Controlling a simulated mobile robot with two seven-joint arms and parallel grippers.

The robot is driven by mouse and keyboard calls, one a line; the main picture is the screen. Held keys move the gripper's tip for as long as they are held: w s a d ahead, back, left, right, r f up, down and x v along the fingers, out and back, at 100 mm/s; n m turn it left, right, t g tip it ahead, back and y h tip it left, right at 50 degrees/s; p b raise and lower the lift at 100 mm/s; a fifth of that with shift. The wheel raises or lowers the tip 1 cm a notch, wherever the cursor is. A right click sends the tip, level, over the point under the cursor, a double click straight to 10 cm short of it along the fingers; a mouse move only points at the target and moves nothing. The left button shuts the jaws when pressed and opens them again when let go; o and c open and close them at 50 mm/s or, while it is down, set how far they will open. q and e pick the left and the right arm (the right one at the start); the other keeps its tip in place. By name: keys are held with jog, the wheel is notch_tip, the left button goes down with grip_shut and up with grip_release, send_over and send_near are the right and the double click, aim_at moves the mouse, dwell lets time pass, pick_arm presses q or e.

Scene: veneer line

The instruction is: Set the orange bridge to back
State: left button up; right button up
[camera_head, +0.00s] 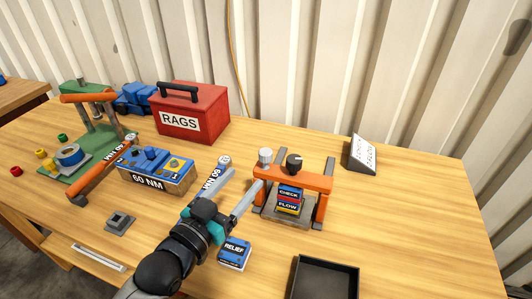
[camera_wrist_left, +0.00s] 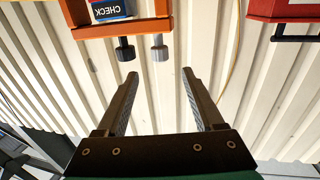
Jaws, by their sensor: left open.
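The orange bridge (camera_head: 310,181) spans a low grey base with two dark rails, and lengths of rail show behind it. A silver knob (camera_head: 265,157) and a black knob (camera_head: 294,163) stand on its crossbar. Stacked blocks labelled CHECK and FLOW (camera_head: 289,199) sit under it. My left gripper (camera_head: 245,178) is open, with nothing between its fingers, just left of the bridge in the head view. In the left wrist view the bridge (camera_wrist_left: 125,29) appears upside down beyond the open fingertips (camera_wrist_left: 160,73), apart from them. My right gripper is not in view.
A blue RELIEF box (camera_head: 234,253) lies near my left wrist. A black tray (camera_head: 325,280) is at the front. A 60 NM block (camera_head: 156,172), an orange-handled press (camera_head: 90,98) and a red RAGS box (camera_head: 190,112) stand left. A sign (camera_head: 362,153) stands right; the table's right is clear.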

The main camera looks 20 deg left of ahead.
aim_at(262, 158)
pick_arm(q)
jog(key=x, duration=1)
jog(key=shift+w+d+b, duration=0.1)
jog(key=shift+w+b, duration=0.15)
jog(key=shift+b, duration=0.15)
grip_shut()
dwell(1.0)
